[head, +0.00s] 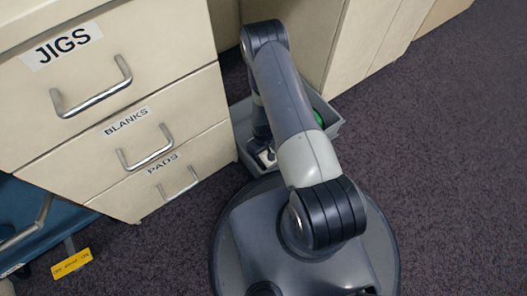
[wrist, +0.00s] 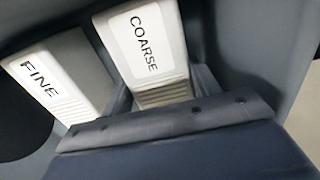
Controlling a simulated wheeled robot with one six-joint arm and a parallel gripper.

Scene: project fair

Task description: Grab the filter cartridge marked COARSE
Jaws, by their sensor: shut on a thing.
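The filter cartridge marked COARSE (wrist: 146,42) is a white block with a black-lettered label, near the top middle of the wrist view. My gripper (wrist: 162,92) is shut on it, one finger on each side of its ribbed end. A second white cartridge, marked FINE (wrist: 58,75), stands just to the left, outside the fingers. Both show against the grey walls of a bin (head: 332,112), which sits on the floor in the head view. There my own arm hides the gripper and most of the bin's inside.
A cream drawer unit (head: 120,85) labelled JIGS, BLANKS and PADS stands left of the bin. Another cream cabinet (head: 345,40) stands behind it. A yellow tag (head: 71,262) lies lower left. The dark carpet (head: 450,150) on the right is clear.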

